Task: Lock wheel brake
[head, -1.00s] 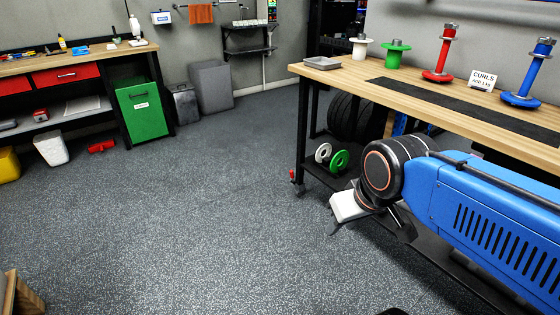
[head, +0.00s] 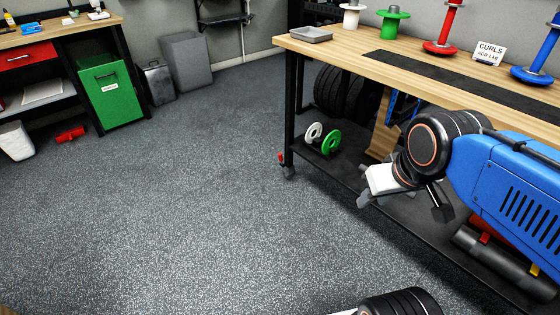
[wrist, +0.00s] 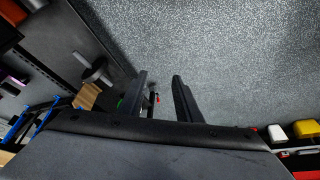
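The wooden-topped workbench stands on a black frame, and a small caster wheel (head: 289,172) sits under its near left leg. A small red brake lever (head: 281,157) sticks out at this caster, clear of my gripper. My gripper (head: 364,197) is in front of the bench's lower shelf, to the right of the caster and nearer to me. In the wrist view the two dark fingers of my gripper (wrist: 161,84) are apart with nothing held between them. The small red lever (wrist: 157,98) shows between them, farther off. I cannot tell the lever's exact position.
The workbench top (head: 335,55) carries weight posts and a grey tray (head: 310,34). White (head: 314,131) and green (head: 331,141) plates stand on the lower shelf. A green bin (head: 112,92) and grey bins stand at the back left.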

